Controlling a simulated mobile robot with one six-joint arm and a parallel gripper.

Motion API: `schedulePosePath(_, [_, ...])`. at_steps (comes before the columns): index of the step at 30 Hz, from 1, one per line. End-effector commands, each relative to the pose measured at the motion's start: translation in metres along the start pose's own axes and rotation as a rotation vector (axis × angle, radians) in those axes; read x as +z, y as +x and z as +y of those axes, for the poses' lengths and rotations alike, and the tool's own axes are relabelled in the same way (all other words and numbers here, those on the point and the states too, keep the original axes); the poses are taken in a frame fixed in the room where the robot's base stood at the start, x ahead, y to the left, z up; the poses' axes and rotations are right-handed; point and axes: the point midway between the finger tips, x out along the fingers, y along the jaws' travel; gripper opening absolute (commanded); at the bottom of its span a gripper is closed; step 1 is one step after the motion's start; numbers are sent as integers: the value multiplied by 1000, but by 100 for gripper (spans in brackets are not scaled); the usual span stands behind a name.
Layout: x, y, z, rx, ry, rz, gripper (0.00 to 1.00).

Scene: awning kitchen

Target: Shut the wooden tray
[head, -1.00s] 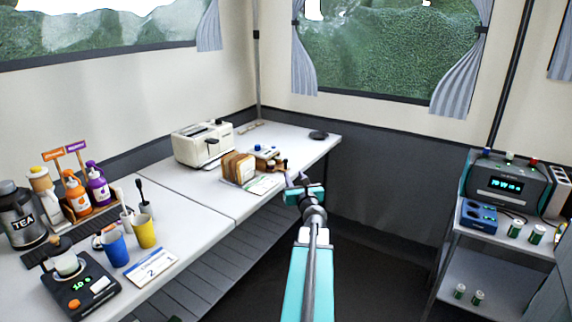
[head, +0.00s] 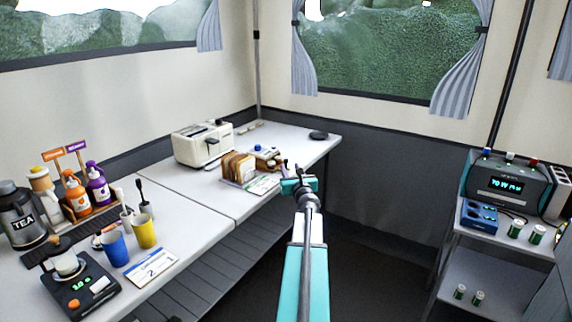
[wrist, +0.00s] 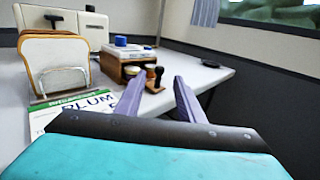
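A small wooden box (wrist: 118,69) with a white top and a blue item on it stands on the counter, also visible in the head view (head: 262,157). A low wooden tray (wrist: 153,86) seems to stick out at its right side, with a dark knobbed piece by it. In the head view this part is too small to make out well. My gripper (wrist: 158,86) has its two purple fingers spread apart with nothing between them. It is just in front of the tray; I cannot tell whether it touches. In the head view my gripper (head: 290,168) is right of the box.
Bread slices in a rack (head: 238,167) and a printed card (wrist: 88,106) are left of the box. A cream toaster (head: 203,143) stands behind. A dark round disc (head: 319,135) lies near the counter's far right corner. Open floor lies right of the counter.

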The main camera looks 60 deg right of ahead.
Motion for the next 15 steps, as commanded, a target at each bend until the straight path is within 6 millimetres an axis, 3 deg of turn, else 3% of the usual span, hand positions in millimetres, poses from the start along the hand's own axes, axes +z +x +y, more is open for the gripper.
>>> schedulePosePath(15, [0, 47, -1, -1, 0, 0, 35])
